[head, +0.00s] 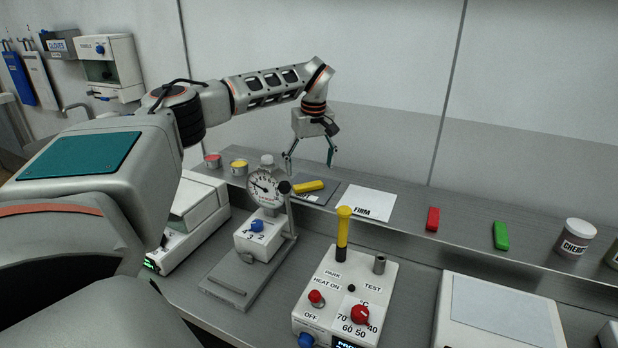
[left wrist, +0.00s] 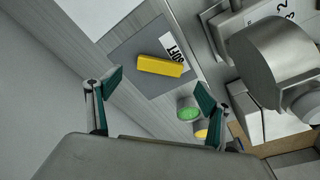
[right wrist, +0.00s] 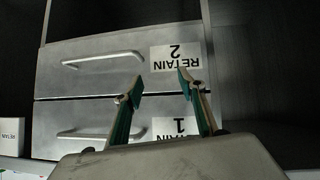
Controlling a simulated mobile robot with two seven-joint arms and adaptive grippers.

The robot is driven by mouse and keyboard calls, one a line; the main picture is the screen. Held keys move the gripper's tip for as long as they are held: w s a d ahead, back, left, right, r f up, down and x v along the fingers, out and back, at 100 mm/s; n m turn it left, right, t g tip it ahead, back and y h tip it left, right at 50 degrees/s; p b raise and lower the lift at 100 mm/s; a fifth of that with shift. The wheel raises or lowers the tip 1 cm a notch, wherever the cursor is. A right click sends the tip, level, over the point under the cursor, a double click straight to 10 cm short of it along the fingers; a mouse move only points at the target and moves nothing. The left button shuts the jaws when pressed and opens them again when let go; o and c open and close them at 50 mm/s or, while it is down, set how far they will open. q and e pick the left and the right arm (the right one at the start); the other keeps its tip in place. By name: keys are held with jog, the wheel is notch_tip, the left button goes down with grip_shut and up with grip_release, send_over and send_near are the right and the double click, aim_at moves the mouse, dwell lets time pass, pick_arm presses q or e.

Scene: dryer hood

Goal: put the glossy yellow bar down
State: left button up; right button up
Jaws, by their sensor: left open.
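The glossy yellow bar (head: 309,187) lies flat on a dark grey mat (head: 328,188) on the back shelf. In the left wrist view the bar (left wrist: 160,66) rests on the mat (left wrist: 130,52), beside a white label reading SOFT. My left gripper (head: 310,160) is open and empty above the bar, apart from it; its fingers (left wrist: 158,88) also show spread in the left wrist view. My right gripper (right wrist: 160,83) shows only in the right wrist view, with its fingers apart and nothing between them, before drawers marked RETAIN.
A white FIRM mat (head: 367,203) lies right of the grey mat. Red (head: 432,219) and green (head: 500,235) bars lie further right. A dial gauge stand (head: 266,190) and a control box (head: 345,290) with a yellow-topped post stand in front. Small pots (head: 239,167) sit left.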

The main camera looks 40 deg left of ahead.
pick_arm(q)
notch_tip(320, 180, up, 6)
jog(key=shift+s+d, duration=0.25)
jog(key=shift+d, duration=0.2)
dwell(0.4)
